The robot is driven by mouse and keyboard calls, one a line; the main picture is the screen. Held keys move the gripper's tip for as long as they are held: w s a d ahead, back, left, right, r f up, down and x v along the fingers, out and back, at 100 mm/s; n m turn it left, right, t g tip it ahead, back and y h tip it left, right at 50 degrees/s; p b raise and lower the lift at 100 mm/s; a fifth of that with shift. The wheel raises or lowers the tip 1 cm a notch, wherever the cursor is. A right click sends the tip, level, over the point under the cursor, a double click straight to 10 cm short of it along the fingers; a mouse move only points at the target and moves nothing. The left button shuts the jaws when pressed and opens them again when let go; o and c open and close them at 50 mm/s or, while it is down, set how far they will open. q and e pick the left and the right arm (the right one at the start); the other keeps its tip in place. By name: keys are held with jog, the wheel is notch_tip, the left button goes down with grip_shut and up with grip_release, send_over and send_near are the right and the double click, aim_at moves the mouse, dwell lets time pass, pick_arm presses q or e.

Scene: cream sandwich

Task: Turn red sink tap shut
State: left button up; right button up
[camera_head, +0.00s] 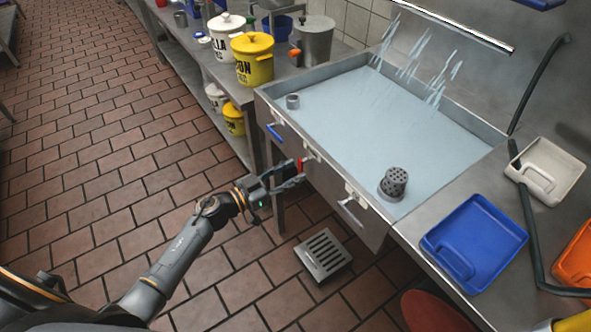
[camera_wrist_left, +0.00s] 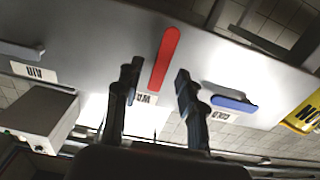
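The red tap (camera_wrist_left: 165,58) is a long flat lever on the sink's front panel. In the left wrist view it slants between the fingers of my left gripper (camera_wrist_left: 157,80), which are apart on either side of it. Whether a finger touches it I cannot tell. In the head view a bit of the red tap (camera_head: 302,163) shows at the tips of my left gripper (camera_head: 288,179), in front of the sink (camera_head: 274,100). Water streams (camera_head: 437,85) fall into the sink, where water stands. My right gripper is out of view.
A blue lever (camera_wrist_left: 233,103) and a grey lever (camera_wrist_left: 20,51) flank the red one. A perforated strainer (camera_head: 394,182) stands in the sink at front right. Blue (camera_head: 486,226) and white (camera_head: 551,163) trays lie on the right counter. A floor grate (camera_head: 323,254) lies below.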

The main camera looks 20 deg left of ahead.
pick_arm(q)
jog(key=shift+x, duration=0.9)
jog(key=shift+c, duration=0.4)
grip_shut()
